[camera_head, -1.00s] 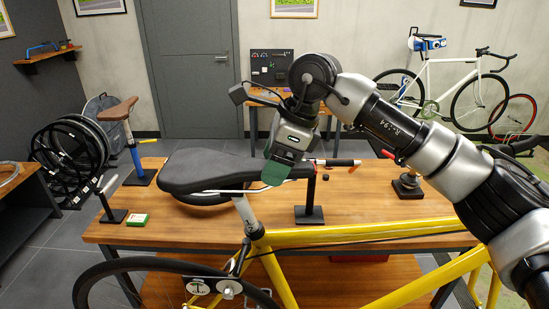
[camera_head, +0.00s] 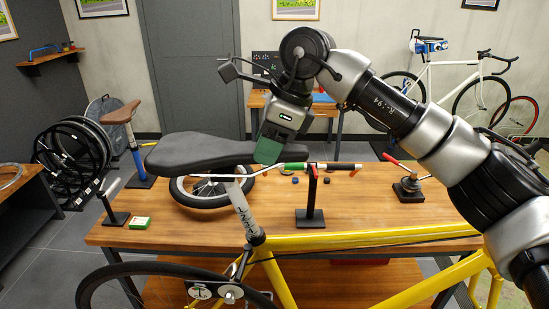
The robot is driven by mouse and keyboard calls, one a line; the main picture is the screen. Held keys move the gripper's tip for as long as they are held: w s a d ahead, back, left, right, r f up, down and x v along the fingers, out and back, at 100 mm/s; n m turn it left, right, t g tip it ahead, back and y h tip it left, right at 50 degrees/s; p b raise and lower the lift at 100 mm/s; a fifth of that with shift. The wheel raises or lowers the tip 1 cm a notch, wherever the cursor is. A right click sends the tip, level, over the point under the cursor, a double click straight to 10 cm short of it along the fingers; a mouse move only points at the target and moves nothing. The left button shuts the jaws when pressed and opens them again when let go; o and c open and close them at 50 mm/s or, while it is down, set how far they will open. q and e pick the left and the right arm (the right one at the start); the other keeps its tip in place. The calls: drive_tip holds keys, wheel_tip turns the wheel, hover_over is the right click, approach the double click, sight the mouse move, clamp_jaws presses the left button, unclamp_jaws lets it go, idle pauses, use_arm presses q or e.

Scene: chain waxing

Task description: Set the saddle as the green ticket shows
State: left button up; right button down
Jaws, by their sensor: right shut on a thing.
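The black saddle (camera_head: 195,152) sits on the silver seat post (camera_head: 241,208) of the yellow bike frame (camera_head: 360,238). A long stretch of post with dark lettering shows above the frame. My right gripper (camera_head: 268,150) is at the saddle's right end, shut on it, and its fingers hide part of that end. A small green and white item (camera_head: 140,223), perhaps the ticket, lies on the bench at the left; its markings are too small to read. My left gripper is not in view.
The wooden bench (camera_head: 370,215) lies behind the frame. Another saddle on a post (camera_head: 122,113) stands at the left.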

drive_tip(key=shift+a+r, duration=0.15)
drive_tip(key=shift+r, duration=0.45)
drive_tip(key=c, duration=0.6)
unclamp_jaws()
drive_tip(key=shift+f, duration=0.2)
drive_tip(key=shift+r, duration=0.2)
drive_tip(key=b+v, duration=0.3)
drive_tip(key=v, duration=0.7)
drive_tip(key=shift+d+r, duration=0.2)
drive_tip(key=shift+d, duration=0.05)
